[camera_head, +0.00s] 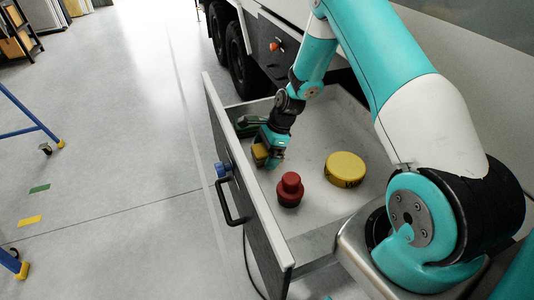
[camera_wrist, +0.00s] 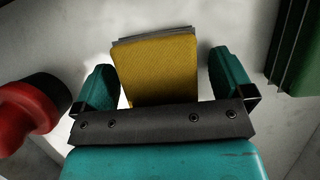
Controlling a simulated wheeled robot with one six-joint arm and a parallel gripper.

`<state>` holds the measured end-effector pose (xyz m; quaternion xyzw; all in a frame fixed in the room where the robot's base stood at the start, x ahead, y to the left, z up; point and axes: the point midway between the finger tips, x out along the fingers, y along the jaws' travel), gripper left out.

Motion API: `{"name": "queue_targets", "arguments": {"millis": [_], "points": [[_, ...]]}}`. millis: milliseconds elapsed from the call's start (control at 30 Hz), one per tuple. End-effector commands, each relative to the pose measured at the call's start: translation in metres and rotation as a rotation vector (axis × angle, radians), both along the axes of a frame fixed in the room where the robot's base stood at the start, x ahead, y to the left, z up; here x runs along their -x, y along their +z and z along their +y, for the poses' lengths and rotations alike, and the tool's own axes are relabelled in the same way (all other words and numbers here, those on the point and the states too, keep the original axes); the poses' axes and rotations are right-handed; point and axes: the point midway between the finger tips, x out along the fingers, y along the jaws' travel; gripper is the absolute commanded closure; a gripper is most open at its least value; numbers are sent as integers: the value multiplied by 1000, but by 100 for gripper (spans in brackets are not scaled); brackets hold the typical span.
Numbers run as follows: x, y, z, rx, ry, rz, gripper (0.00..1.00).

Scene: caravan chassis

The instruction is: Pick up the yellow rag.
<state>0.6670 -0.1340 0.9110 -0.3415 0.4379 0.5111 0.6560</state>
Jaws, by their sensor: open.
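The yellow rag (camera_wrist: 160,68) looks like a folded yellow cloth block with grey edges. In the wrist view it stands between the two teal fingers of my gripper (camera_wrist: 160,88), with a gap on each side. In the head view the rag (camera_head: 260,154) shows at the far end of the open drawer, partly hidden by my gripper (camera_head: 271,157). My gripper is open and reaches down into the drawer around the rag.
The open drawer (camera_head: 323,210) also holds a red round object (camera_head: 290,189), a yellow round tin (camera_head: 345,169) and a green object (camera_head: 250,125) near the rag. The red object (camera_wrist: 32,108) is close to the left finger. The drawer front (camera_head: 236,181) has a black handle.

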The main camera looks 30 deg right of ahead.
Motion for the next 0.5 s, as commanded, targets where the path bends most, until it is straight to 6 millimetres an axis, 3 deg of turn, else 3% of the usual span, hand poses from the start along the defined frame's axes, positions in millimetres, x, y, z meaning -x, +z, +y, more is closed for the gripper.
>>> {"name": "queue_targets", "arguments": {"millis": [200, 433, 500], "points": [[0, -3, 0, 0, 0, 0, 1], [0, -3, 0, 0, 0, 0, 54], [0, -2, 0, 0, 0, 0, 55]]}}
